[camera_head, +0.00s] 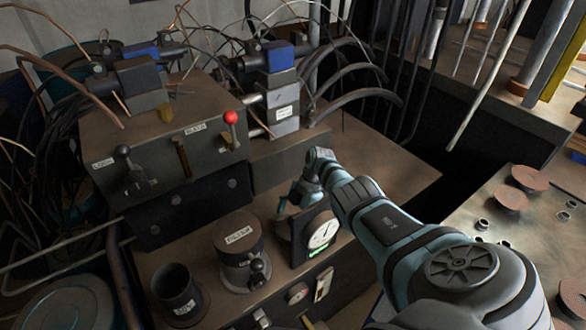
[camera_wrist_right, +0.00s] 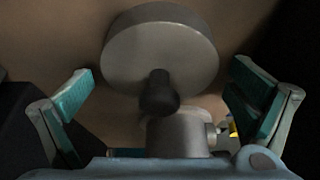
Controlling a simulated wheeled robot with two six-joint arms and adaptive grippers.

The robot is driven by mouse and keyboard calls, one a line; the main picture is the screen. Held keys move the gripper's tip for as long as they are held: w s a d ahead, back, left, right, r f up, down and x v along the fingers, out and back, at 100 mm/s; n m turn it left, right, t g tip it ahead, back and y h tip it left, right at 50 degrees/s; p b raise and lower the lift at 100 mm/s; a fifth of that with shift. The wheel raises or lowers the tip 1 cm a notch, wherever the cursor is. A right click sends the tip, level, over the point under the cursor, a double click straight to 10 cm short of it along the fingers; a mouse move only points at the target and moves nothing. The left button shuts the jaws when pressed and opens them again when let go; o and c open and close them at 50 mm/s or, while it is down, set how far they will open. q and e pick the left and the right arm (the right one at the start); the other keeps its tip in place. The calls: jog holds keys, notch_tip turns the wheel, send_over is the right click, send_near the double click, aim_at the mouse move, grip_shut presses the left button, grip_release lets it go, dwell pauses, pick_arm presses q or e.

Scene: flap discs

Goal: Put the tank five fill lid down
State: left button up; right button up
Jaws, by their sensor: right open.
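In the right wrist view a round pale grey lid (camera_wrist_right: 160,52) with a dark knob (camera_wrist_right: 159,95) lies between my fingers. A short grey cylindrical neck (camera_wrist_right: 178,137) shows below the knob; I cannot tell whether the lid touches it. My right gripper (camera_wrist_right: 160,88) is open, with a teal finger apart from the lid on each side. In the head view my right gripper (camera_head: 296,197) is low behind the dial gauge (camera_head: 321,232), and the lid there is hidden or cannot be made out. My left gripper is out of view.
A filter canister (camera_head: 238,243) and a dark open cup (camera_head: 176,291) stand left of the gauge. A control box (camera_head: 160,140) with a red-knobbed lever (camera_head: 231,118) rises behind them. Hoses (camera_head: 365,95) curve behind. Brown discs (camera_head: 510,197) lie on the right-hand bench.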

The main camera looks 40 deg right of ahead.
jog(key=shift+d+r+p, duration=0.1)
jog(key=shift+r+p, duration=0.25)
jog(key=shift+r, duration=0.05)
jog(key=p+v, duration=0.3)
jog(key=v, duration=0.8)
jog(key=shift+r, duration=0.2)
jog(key=shift+d, duration=0.15)
